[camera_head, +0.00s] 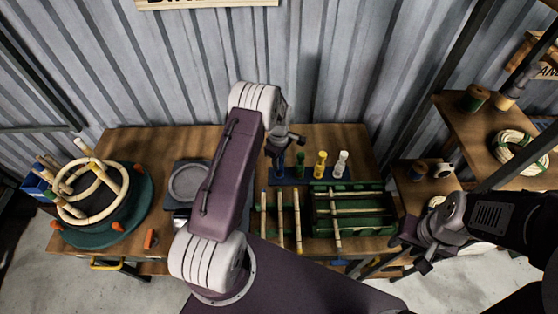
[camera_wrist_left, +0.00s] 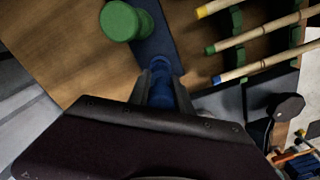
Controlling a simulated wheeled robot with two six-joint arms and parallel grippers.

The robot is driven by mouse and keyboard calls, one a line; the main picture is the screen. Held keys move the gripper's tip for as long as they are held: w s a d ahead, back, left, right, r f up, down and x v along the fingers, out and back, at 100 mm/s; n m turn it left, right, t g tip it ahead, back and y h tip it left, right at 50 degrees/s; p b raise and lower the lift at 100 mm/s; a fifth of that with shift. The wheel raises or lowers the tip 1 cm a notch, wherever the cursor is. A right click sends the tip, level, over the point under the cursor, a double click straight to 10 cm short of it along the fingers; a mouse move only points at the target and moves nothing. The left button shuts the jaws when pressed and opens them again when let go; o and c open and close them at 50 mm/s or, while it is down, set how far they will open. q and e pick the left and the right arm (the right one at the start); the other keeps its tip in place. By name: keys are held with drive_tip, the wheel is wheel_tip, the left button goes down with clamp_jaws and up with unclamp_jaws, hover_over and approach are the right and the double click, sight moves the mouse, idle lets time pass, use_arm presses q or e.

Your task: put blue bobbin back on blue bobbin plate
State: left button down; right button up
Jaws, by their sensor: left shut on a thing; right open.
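The blue bobbin (camera_wrist_left: 161,93) is between the fingers of my left gripper (camera_wrist_left: 160,78), which is shut on it. In the head view my left gripper (camera_head: 279,150) is over the left end of the long dark blue bobbin plate (camera_head: 310,182), with the blue bobbin (camera_head: 279,166) below it. The bobbin looks upright at the plate's end; I cannot tell whether its base touches the plate. The plate (camera_wrist_left: 155,42) also shows in the left wrist view. My right gripper (camera_head: 412,250) is open and empty at the right, beyond the table's right edge.
A green bobbin (camera_head: 300,163) stands beside the blue one, then a yellow bobbin (camera_head: 320,163) and a white bobbin (camera_head: 341,163). A green rack (camera_head: 375,222) with rattan poles lies in front. A round rattan frame (camera_head: 92,190) is at the left. Shelves (camera_head: 480,130) stand right.

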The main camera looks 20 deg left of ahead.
use_arm(q)
drive_tip(key=shift+f, duration=0.3)
drive_tip(key=c, duration=1.2)
unclamp_jaws()
drive_tip(key=shift+f, duration=0.1)
drive_tip(key=shift+o, duration=0.2)
